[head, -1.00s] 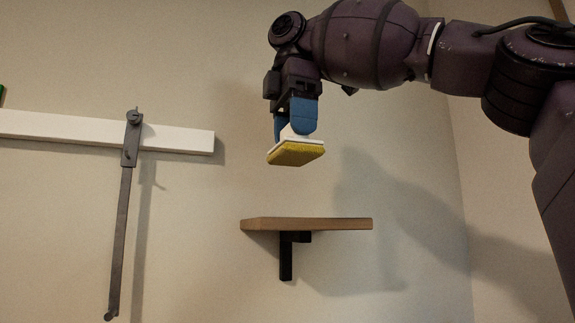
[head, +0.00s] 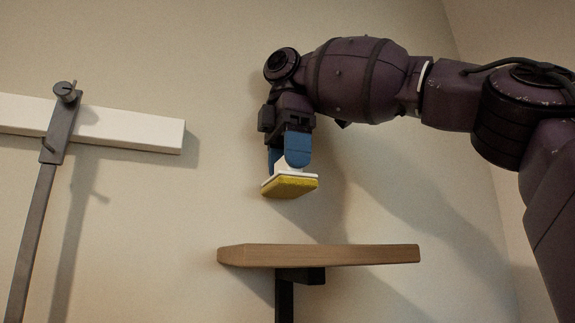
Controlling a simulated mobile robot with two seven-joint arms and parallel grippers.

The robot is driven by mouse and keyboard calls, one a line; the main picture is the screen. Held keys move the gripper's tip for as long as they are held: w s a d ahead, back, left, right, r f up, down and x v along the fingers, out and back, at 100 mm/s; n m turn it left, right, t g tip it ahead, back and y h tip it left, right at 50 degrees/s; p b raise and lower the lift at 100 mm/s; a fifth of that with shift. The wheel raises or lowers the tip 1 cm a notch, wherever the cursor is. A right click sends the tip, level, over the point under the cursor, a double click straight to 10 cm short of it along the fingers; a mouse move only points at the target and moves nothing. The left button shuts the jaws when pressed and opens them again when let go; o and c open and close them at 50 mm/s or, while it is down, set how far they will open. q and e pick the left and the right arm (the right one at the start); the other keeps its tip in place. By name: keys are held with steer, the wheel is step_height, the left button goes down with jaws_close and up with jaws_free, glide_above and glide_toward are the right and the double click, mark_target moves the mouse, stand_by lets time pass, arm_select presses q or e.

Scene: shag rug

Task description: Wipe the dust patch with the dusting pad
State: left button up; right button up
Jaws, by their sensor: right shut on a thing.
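The dusting pad (head: 290,187) has a white back and a yellow underside. My right gripper (head: 289,155), with blue fingers, is shut on the pad's white grip and holds it with the yellow face down. The pad is in the air above a wooden wall shelf (head: 320,256), with a clear gap between them. The shelf is seen from slightly below, so its top surface is hidden. No dust patch shows in this view. My left gripper is not in view.
A black bracket (head: 286,290) supports the shelf from below. The wall between rail and shelf is bare.

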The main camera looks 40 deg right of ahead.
mark_target(289, 193)
steer(key=shift+s+f, duration=0.15)
steer(key=shift+f, duration=2.8)
steer(key=shift+f+b, duration=0.5)
steer(key=shift+f, duration=0.45)
steer(key=shift+a, duration=0.1)
steer(key=shift+s+a+r, duration=0.1)
steer(key=shift+s+a, duration=0.05)
steer(key=shift+s, duration=0.45)
steer(key=shift+s+a+r, duration=0.1)
steer(key=shift+s, duration=0.5)
steer(key=shift+s+a+f+p, duration=0.15)
steer(key=shift+s+a+p, duration=0.05)
steer(key=shift+s, duration=0.65)
steer(key=shift+s+a+f+p, duration=0.1)
steer(key=shift+s+a+p, duration=0.1)
steer(key=shift+s, duration=0.65)
steer(key=shift+s+a+r, duration=0.1)
steer(key=shift+s+a, duration=0.05)
steer(key=shift+s, duration=0.55)
steer(key=shift+s+a, duration=0.15)
steer(key=shift+s, duration=0.5)
